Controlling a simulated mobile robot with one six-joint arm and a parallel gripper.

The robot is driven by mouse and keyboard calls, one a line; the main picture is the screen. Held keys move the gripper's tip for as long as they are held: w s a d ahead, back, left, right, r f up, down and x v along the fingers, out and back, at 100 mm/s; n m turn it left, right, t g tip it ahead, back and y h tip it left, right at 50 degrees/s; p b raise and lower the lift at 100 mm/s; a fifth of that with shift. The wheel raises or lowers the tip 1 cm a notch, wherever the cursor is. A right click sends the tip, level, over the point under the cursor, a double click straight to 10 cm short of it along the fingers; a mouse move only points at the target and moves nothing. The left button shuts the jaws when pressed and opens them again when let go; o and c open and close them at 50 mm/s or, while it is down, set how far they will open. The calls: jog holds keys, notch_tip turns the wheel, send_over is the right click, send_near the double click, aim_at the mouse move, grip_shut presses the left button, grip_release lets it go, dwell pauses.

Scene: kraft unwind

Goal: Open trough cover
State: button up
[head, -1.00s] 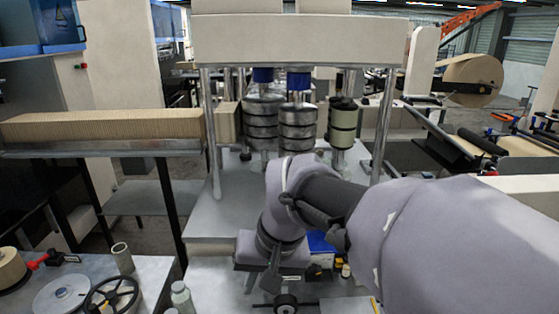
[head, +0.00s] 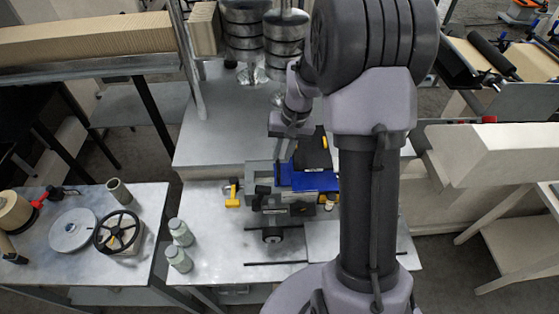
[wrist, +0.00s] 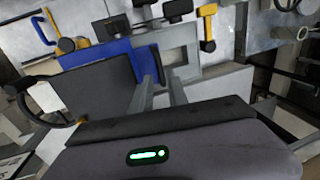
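A blue unit with a dark flat panel (head: 312,152) sits on the pale machine bench. I cannot tell for sure which part is the trough cover. In the wrist view the dark panel (wrist: 88,97) lies left of the fingers, with the blue part (wrist: 98,52) beyond it. My gripper (wrist: 157,80) shows as two grey fingers with a gap between them, close to the blue part's right edge. I see nothing held, and contact is unclear. In the head view my arm hides part of the unit and the fingertips are hard to make out.
A yellow handle (head: 232,193) stands at the unit's left; it also shows in the wrist view (wrist: 208,28). Two pale bottles (head: 178,246) stand on the bench. A side table (head: 70,275) at left carries a black handwheel (head: 117,231). Metal rollers (head: 243,35) stand behind.

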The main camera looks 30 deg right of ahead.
aim_at(278, 165)
jog(key=shift+w+a+f, duration=0.1)
jog(key=shift+a+f, duration=0.1)
jog(key=shift+f, duration=0.75)
jog(key=shift+w+a+f, duration=0.1)
jog(key=shift+a+f, duration=0.05)
jog(key=shift+f, duration=0.8)
grip_shut()
